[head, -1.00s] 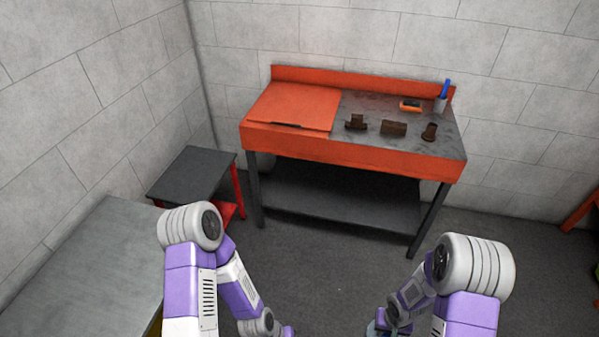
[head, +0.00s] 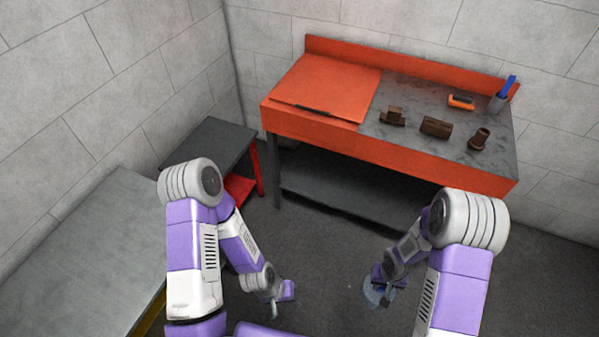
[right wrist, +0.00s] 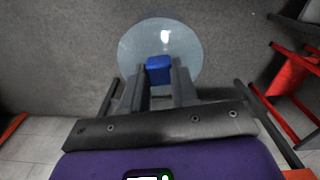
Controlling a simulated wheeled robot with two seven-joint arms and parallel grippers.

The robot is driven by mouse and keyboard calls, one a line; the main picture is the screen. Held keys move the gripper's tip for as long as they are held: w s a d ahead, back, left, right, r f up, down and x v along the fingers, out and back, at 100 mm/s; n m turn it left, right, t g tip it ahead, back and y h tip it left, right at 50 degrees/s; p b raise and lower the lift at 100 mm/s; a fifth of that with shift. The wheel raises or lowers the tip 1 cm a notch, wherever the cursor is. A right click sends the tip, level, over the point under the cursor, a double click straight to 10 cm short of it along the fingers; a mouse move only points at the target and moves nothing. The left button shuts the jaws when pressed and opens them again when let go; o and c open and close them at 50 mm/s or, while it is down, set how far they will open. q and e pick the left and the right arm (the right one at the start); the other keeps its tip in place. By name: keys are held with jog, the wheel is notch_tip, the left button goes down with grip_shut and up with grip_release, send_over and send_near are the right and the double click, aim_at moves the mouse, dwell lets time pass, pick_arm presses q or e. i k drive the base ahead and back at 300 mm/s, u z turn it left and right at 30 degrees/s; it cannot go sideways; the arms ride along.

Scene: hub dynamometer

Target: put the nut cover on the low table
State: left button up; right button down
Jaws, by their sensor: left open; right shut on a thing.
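The nut cover is a clear, pale round dome or disc (right wrist: 160,48) with a blue knob (right wrist: 159,70) in the right wrist view. My right gripper (right wrist: 159,88) is shut on the blue knob. In the head view the nut cover (head: 378,294) shows as a pale disc under my right gripper (head: 380,282), above the floor. My left gripper (head: 276,308) is open and empty, low at the centre-left. A small dark-topped table (head: 212,142) with red legs stands left of the workbench, probably the low table. Both grippers are apart from it.
A larger grey table (head: 85,250) is at the left, near my left arm. Floor between is clear.

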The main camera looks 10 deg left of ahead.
aim_at(76, 308)
jog(key=u, duration=1.85)
